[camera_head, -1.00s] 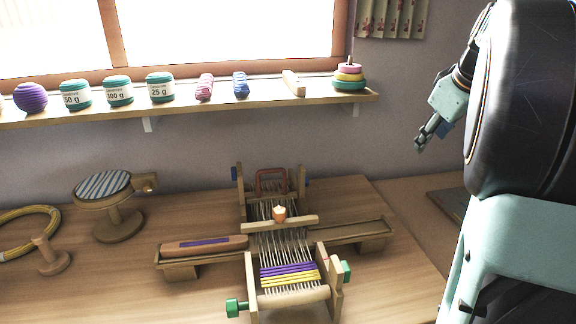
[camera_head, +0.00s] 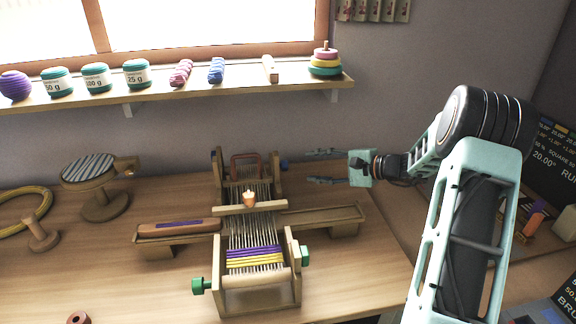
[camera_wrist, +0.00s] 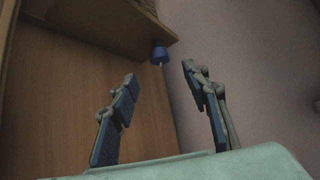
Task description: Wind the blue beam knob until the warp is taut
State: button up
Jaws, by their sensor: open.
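The small loom (camera_head: 222,207) stands on the table, with pale warp threads (camera_head: 250,228) running front to back and purple and yellow weaving near its front. The blue beam knob (camera_head: 284,164) sticks out at the loom's rear right. My gripper (camera_head: 309,167) is open and level, pointing left at this knob, its fingertips a short way right of it. In the wrist view the blue knob (camera_wrist: 159,54) shows beyond and between the two open fingers (camera_wrist: 159,72), not touched. Whether the warp is slack is hard to tell.
Green knobs (camera_head: 198,286) sit at the loom's front. A wooden shuttle (camera_head: 178,228) lies on the left side rail. A shelf (camera_head: 200,94) with yarn and spools runs along the wall behind. A round striped cushion stand (camera_head: 88,168) is at the left.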

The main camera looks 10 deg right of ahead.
aim_at(287, 162)
jog(key=x, duration=1)
jog(key=shift+w+a+b, duration=0.1)
jog(key=shift+a+b, duration=0.15)
jog(key=shift+b, duration=0.1)
jog(key=c, duration=1.2)
jog(key=shift+o, duration=0.2)
jog(key=g+p, duration=0.1)
jog(key=p, duration=0.2)
jog(key=shift+r+m, duration=0.35)
jog(key=shift+m, duration=0.05)
jog(key=g+p, duration=0.1)
jog(key=p, duration=0.2)
jog(key=shift+w+m+h, duration=0.1)
jog(key=shift+m+h, duration=0.3)
jog(key=shift+f+g+p, duration=0.25)
jog(key=shift+g+p, duration=0.2)
jog(key=shift+g, duration=0.05)
